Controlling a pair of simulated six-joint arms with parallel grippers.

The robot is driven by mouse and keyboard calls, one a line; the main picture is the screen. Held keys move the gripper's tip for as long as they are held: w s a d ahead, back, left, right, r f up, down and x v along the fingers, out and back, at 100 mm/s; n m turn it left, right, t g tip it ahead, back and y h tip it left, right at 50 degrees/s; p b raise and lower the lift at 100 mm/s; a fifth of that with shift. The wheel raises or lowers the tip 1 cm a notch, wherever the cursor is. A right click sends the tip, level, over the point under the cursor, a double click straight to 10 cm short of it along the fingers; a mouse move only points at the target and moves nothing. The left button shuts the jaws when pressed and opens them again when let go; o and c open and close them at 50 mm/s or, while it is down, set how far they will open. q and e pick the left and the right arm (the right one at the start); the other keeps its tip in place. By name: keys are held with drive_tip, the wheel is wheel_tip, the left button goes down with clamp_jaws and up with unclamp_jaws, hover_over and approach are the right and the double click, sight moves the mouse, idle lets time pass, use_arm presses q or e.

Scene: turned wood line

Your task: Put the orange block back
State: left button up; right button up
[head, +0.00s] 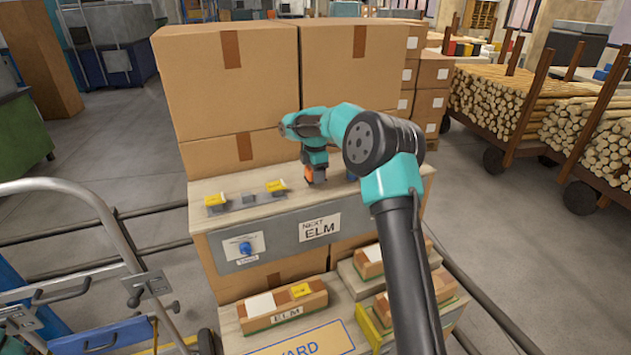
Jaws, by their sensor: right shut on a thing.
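My right gripper (315,178) is over the right part of the wooden top (300,200) of the stand, pointing down. It is shut on the orange block (311,171), of which only a small part shows between the fingers. I cannot tell whether the block touches the top. To its left, a grey metal strip (248,200) lies on the top with two yellow pieces, a left one (215,200) and a right one (276,186). My left gripper is not in view.
Large cardboard boxes (225,85) stand close behind the top. A hand truck (130,250) stands at left, a log cart (540,105) at right.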

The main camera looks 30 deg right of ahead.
drive_tip(key=shift+f, duration=1.45)
drive_tip(key=shift+f, duration=0.2)
drive_tip(key=o, duration=0.8)
drive_tip(key=shift+r, duration=0.15)
wheel_tip(320, 180, up, 12)
drive_tip(key=shift+r, duration=0.1)
